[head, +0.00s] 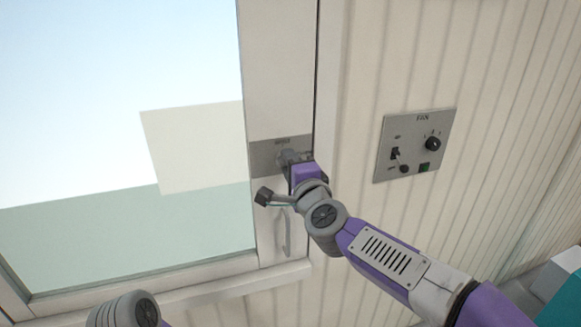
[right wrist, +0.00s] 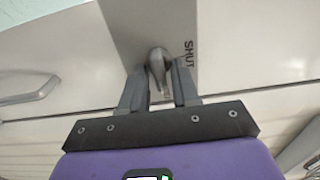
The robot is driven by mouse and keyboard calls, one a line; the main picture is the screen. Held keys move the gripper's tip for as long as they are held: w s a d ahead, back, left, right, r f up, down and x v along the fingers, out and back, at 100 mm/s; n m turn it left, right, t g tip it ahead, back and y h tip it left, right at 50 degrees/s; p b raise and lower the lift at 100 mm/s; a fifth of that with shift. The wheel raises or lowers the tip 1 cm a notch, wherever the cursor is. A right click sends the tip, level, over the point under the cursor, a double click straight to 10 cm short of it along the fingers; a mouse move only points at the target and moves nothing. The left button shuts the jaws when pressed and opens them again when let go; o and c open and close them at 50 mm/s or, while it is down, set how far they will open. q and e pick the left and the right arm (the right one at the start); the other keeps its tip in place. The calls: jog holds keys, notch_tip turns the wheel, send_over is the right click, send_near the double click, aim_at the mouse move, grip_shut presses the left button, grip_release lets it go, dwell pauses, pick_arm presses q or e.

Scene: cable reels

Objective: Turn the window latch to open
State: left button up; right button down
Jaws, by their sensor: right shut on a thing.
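The window latch (right wrist: 156,62) is a grey metal lever on a grey plate (head: 262,157) fixed to the window's frame. The word SHUT is printed beside it in the right wrist view. My right gripper (right wrist: 160,85) is at the latch, with one finger on each side of the lever, shut on it. In the head view the right gripper (head: 297,162) and wrist cover most of the latch, so the lever's exact angle is hard to tell there. Of my left arm, only a rounded grey part shows at the bottom edge; its gripper is out of view.
The window pane (head: 90,100) fills the left side. A pull handle (head: 286,235) is on the frame below the latch. A FAN control panel (head: 414,145) with a switch and knobs is on the ribbed wall to the right. The wall between is clear.

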dwell(0.5)
jog(key=c, duration=1.2)
grip_release()
jog(key=shift+o, duration=0.2)
jog(key=v, duration=0.7)
jog(key=shift+s, duration=0.3)
